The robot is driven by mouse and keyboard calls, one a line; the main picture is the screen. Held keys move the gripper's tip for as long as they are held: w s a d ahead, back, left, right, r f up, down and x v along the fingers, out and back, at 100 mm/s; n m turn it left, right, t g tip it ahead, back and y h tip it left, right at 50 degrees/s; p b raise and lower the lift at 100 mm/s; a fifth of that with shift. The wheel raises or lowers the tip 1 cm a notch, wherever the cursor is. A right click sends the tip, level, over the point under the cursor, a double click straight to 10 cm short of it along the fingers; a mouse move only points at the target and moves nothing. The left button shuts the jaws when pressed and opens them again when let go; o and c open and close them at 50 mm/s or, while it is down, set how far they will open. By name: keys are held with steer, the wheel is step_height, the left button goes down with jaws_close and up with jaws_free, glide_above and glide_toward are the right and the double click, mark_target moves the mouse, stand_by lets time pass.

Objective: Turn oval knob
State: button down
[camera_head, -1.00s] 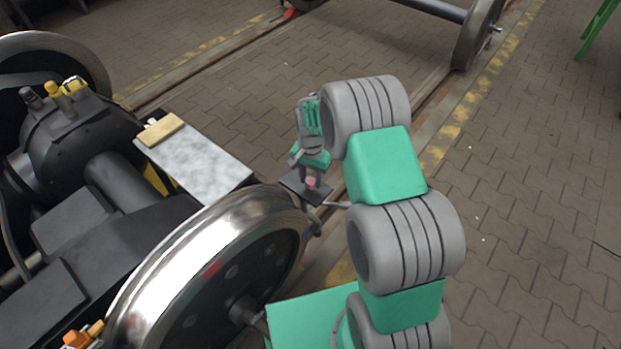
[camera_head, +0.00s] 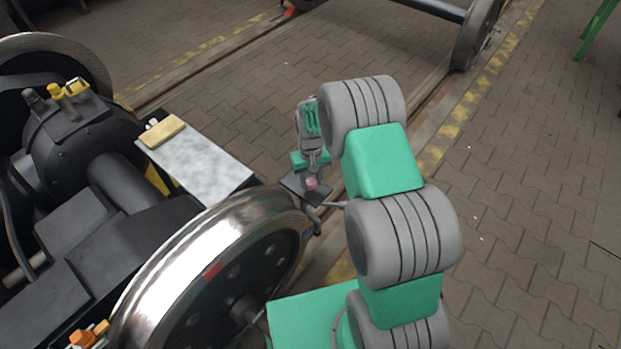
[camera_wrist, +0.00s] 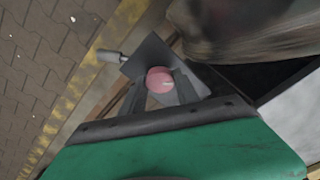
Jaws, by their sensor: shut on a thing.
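The oval knob (camera_wrist: 160,80) is pinkish red and stands on a dark square plate (camera_wrist: 150,50). In the wrist view it sits between the two grey fingers of my gripper (camera_wrist: 161,88), which are shut on it.
The shiny near wheel (camera_head: 182,251) stands left of the plate. A grey table top (camera_head: 203,166) with a tan block (camera_head: 163,131) lies behind it. A grey-handled bar (camera_wrist: 110,56) sticks out beside the plate. The paved floor (camera_head: 540,190) at right is open.

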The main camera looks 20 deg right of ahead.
steer(key=n, duration=0.5)
steer(key=shift+n+p, duration=0.3)
steer(key=shift+p, duration=0.05)
steer(key=n, duration=0.9)
steer(key=shift+s+n+p, duration=0.1)
steer(key=shift+n+p, duration=0.25)
steer(key=shift+n, duration=0.05)
steer(key=n, duration=0.4)
steer(key=shift+n, duration=0.3)
steer(key=c, duration=0.9)
jaws_free()
